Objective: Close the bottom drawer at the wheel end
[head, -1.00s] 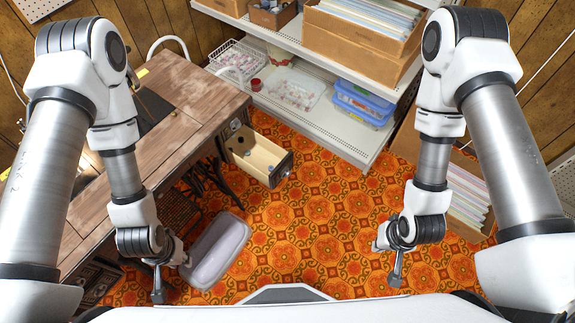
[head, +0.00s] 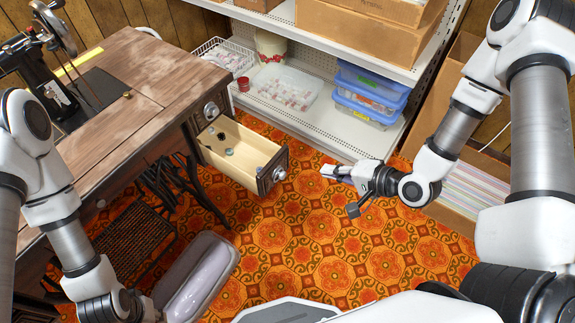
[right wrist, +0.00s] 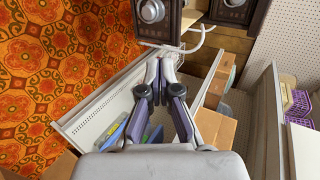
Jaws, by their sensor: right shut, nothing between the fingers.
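The open drawer (head: 240,150) sticks out from the end of the wooden sewing table (head: 150,65), below a shut drawer (head: 210,108). It has a pale interior holding a few small round things, and a dark carved front with a round knob (head: 279,174). The knob also shows at the top of the right wrist view (right wrist: 151,11). My right gripper (head: 326,171) is shut and empty, to the right of the drawer front and apart from it. Its fingertips (right wrist: 160,62) sit together below the drawer front in the right wrist view. My left arm is at the lower left; its fingers are out of view.
A white shelf unit (head: 325,125) with blue bins (head: 370,95) and a clear tray (head: 285,88) stands behind. A cardboard box (head: 470,190) of papers is at the right. A grey-lilac padded object (head: 200,275) lies near the treadle. Patterned floor is clear before the drawer.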

